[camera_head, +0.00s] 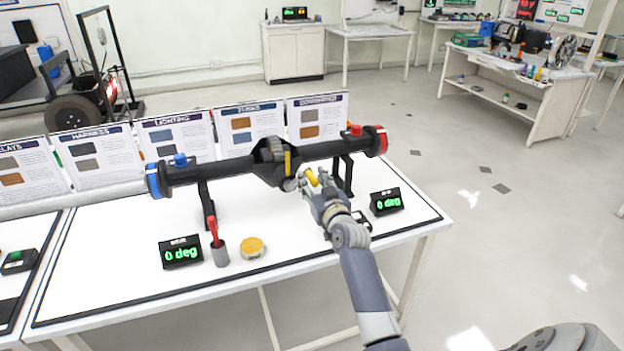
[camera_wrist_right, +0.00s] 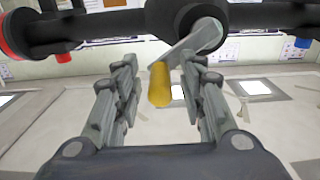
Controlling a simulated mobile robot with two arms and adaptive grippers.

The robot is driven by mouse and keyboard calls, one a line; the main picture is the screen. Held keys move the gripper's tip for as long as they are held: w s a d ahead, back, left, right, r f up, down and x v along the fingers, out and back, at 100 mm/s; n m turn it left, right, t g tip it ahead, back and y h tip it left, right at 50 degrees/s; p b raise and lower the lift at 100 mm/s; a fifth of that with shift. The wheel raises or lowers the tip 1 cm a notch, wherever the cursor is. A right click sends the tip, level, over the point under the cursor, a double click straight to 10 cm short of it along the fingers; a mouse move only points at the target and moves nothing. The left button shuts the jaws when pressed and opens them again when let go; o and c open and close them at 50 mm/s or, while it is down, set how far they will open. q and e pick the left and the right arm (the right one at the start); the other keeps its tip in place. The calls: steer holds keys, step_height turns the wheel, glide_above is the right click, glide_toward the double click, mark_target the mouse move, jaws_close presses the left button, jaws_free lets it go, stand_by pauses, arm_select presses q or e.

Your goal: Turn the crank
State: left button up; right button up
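The crank is a grey arm (camera_wrist_right: 195,42) with a yellow handle (camera_wrist_right: 160,85), on the front of the black axle's round centre housing (camera_head: 275,162). In the head view the yellow handle (camera_head: 312,177) shows at my right gripper (camera_head: 308,182). In the right wrist view my right gripper (camera_wrist_right: 163,80) is open, with one finger on each side of the handle and a visible gap to both. The axle has a blue left end (camera_head: 153,181) and a red right end (camera_head: 379,141). My left gripper is not in view.
Two displays reading 0 deg stand on the white table (camera_head: 300,232), one at the left (camera_head: 181,252) and one at the right (camera_head: 386,201). Posters (camera_head: 175,138) line the back.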

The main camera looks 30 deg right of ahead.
steer(key=shift+w+d, duration=0.1)
steer(key=shift+w, duration=0.25)
steer(key=shift+c, duration=0.3)
jaws_close()
steer(key=shift+r+n+p, duration=0.2)
steer(key=shift+n+p, duration=0.1)
steer(key=shift+n, duration=0.1)
steer(key=shift+a+r+n, duration=0.2)
steer(key=shift+n, duration=0.1)
steer(key=shift+w+a+r+n+p, duration=0.3)
steer(key=shift+a+n+p, duration=0.5)
steer(key=shift+n, duration=0.8)
steer(key=shift+w+a+r+n+p, duration=0.1)
steer(key=shift+a+r+n+p, duration=0.25)
steer(key=shift+a+n+p, duration=0.85)
steer(key=shift+w+a+r+n+p, duration=0.2)
steer(key=shift+a+r+n+p, duration=0.15)
steer(key=shift+n, duration=1.65)
